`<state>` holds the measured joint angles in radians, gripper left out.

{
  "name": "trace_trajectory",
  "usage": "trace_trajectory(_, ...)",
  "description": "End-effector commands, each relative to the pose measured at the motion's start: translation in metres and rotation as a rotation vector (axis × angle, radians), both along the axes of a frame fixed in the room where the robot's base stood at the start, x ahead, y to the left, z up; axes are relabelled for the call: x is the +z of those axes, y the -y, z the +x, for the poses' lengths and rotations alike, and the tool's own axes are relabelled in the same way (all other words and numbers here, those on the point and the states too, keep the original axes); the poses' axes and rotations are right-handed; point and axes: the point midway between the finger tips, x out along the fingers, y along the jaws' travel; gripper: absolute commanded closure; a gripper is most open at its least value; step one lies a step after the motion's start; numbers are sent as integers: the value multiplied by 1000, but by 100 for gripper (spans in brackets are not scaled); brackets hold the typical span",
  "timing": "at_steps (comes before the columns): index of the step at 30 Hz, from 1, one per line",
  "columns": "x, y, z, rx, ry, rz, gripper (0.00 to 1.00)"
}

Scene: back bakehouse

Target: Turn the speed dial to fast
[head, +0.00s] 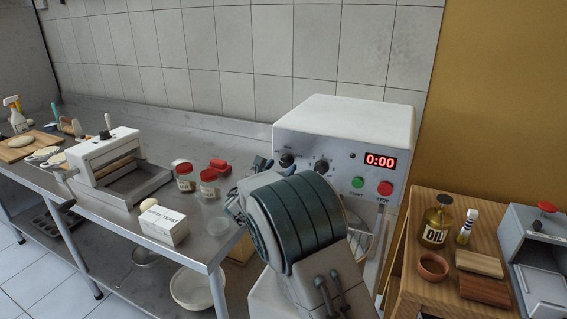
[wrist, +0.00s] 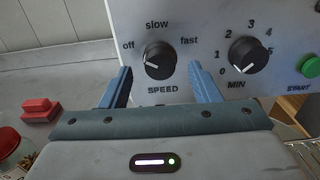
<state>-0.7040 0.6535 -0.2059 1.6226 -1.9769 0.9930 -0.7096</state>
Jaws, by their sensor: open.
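The speed dial (wrist: 158,58) is a round black knob on the pale machine panel in the wrist view. Its labels read off at the left, slow above and fast at the right. Its white mark lies at the lower left, on the off side, away from slow and fast. The knob also shows in the head view (head: 287,160), just past my arm. My gripper (wrist: 163,78) is open, its two blue fingers spread left and right below the dial in the picture. The dial appears between them, with nothing held; contact is not visible.
The minute dial (wrist: 248,56) sits right of the speed dial, near my right finger. A green start button (head: 358,183) and red stop button (head: 385,188) lie farther right, under a display (head: 380,161) reading 0:00. Red-lidded jars (head: 209,183) stand on the steel bench left of my gripper.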

Motion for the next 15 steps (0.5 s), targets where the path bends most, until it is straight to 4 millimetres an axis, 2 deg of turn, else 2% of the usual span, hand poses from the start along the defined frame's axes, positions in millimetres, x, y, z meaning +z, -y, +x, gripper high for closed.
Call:
trace_trajectory(3,1,6,15,-1,0,0,44)
trace_trajectory(6,0,7,21,0,-1,0,44)
trace_trajectory(15,0,9,24,0,-1,1,44)
